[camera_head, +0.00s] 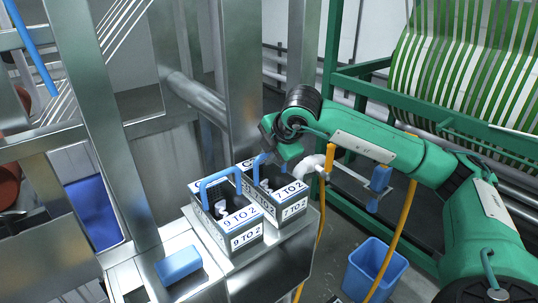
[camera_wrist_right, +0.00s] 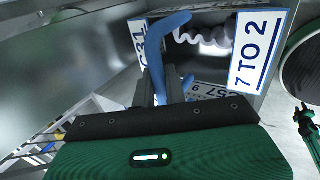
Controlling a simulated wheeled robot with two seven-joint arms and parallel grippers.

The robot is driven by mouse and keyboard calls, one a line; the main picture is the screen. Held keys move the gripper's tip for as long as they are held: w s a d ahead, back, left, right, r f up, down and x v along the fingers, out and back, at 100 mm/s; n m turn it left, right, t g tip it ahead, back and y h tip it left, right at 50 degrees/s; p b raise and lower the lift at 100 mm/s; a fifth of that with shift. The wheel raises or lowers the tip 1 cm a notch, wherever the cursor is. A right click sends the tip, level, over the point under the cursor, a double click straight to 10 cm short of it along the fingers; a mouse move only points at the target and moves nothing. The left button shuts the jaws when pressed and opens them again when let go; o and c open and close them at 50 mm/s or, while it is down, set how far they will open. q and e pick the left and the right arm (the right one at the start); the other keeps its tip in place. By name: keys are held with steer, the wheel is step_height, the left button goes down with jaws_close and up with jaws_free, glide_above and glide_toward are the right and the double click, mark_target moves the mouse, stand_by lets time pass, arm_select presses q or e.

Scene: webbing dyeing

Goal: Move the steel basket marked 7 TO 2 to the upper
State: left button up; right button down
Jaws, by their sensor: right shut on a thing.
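The steel basket marked 7 TO 2 (camera_head: 291,209) stands upright beside the basket marked 9 TO 2 (camera_head: 246,238) on a steel ledge; I cannot tell whether it is lifted slightly. My right gripper (camera_head: 265,158) is over its near-left side, shut on its blue handle. In the right wrist view, the fingers (camera_wrist_right: 163,92) are around the blue handle (camera_wrist_right: 154,55), and the 7 TO 2 label (camera_wrist_right: 252,52) shows at the right. A white coiled thing (camera_wrist_right: 205,37) shows inside the basket. My left gripper is not in view.
The steel ledge (camera_head: 268,262) has a blue block (camera_head: 178,264) on its left. Steel posts (camera_head: 238,80) rise close behind the baskets. A white pipe (camera_head: 314,163), yellow hoses (camera_head: 393,245) and a blue bin (camera_head: 372,268) are at the right. A green frame (camera_head: 375,93) holds green webbing (camera_head: 465,65).

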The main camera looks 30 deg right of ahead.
steer(key=shift+f, duration=0.2)
steer(key=c, duration=1.4)
jaws_free()
steer(key=shift+o, duration=0.2)
steer(key=shift+r, duration=0.1)
